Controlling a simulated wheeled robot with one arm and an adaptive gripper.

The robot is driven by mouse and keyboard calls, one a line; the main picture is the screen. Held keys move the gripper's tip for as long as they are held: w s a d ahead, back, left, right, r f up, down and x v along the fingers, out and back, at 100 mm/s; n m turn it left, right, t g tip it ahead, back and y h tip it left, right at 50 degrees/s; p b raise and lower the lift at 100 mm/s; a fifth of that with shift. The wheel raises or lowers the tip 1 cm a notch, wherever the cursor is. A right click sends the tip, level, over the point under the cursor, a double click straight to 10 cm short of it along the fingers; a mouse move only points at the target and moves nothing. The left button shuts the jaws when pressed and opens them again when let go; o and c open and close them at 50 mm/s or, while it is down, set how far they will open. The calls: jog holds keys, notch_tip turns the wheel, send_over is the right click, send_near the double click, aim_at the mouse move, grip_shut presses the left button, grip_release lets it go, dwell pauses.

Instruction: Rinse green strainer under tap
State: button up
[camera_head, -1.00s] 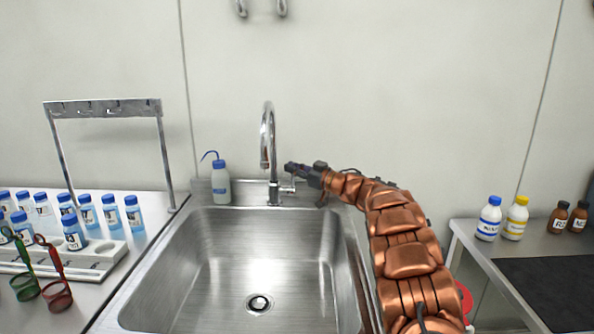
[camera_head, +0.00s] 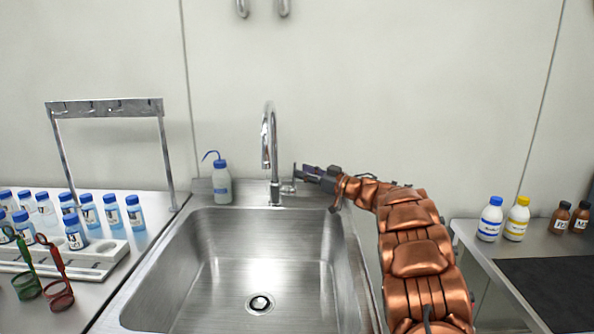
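No water stream shows under the spout. My gripper (camera_head: 304,173) is just right of the tap, by the lever, far from the strainer. It is small and seen from the side, so I cannot tell whether its fingers are open or touch the lever. I see nothing held in it.
A red strainer (camera_head: 58,293) stands close right of the green one. A rack (camera_head: 97,262) with blue-capped vials and a metal hook stand (camera_head: 105,107) are on the left. A wash bottle (camera_head: 221,185) stands behind the sink. The sink basin is empty.

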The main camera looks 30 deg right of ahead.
jog(key=v, duration=0.7)
jog(key=shift+s, duration=0.35)
jog(key=shift+d, duration=0.15)
